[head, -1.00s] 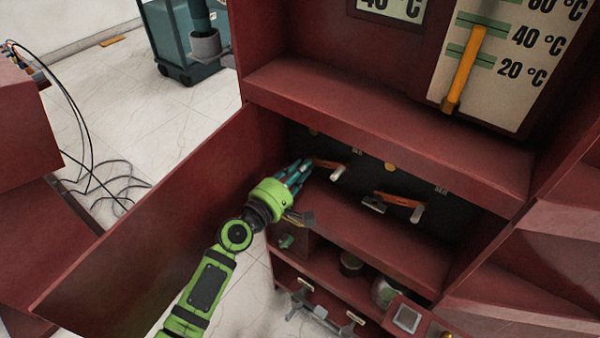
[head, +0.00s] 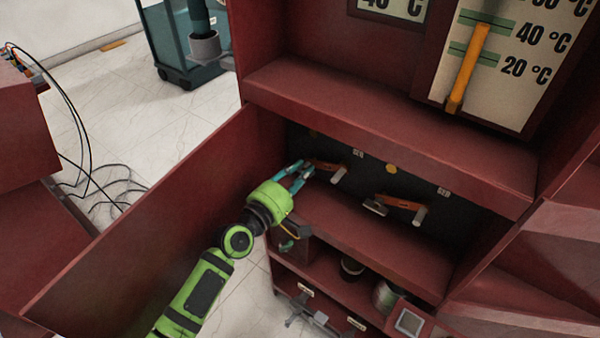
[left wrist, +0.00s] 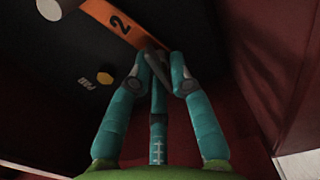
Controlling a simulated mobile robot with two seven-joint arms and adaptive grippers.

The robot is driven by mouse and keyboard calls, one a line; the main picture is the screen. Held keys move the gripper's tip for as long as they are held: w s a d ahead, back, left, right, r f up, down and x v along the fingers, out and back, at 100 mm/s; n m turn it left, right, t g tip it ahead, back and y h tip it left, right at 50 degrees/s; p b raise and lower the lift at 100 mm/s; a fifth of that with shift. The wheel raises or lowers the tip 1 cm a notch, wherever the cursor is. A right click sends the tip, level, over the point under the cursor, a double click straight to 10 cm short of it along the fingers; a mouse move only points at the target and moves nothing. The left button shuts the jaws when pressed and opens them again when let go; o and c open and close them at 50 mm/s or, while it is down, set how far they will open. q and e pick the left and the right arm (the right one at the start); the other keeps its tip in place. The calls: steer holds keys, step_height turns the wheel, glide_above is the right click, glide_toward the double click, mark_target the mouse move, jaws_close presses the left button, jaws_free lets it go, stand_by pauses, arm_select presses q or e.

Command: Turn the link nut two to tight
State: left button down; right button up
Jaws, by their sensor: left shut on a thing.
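The orange link marked 2 (left wrist: 120,22) is mounted on the dark back panel of the open cabinet compartment. In the head view this link (head: 325,166) is the left one of two. A grey nut piece (left wrist: 156,62) is at the link's end, partly hidden by my fingers. My left gripper (left wrist: 158,72) is shut on this nut, with teal fingers on both sides of it. In the head view my left gripper (head: 306,170) reaches into the compartment at the link's left end. How tight the nut is cannot be told. My right gripper is not in view.
A second orange link (head: 400,202) with a grey nut (head: 375,207) sits to the right. A red shelf (head: 360,238) lies below the links. The open red door (head: 160,215) stands left of my arm. Yellow hexagonal studs (left wrist: 104,78) show on the panel.

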arm_select(q)
steer(key=shift+w+a+r, duration=0.1)
steer(key=shift+w+r, duration=0.1)
steer(key=shift+r, duration=0.3)
steer(key=c, duration=1.3)
jaws_free()
steer(key=shift+s+f, duration=0.1)
steer(key=shift+f, duration=0.05)
steer(key=shift+f, duration=0.1)
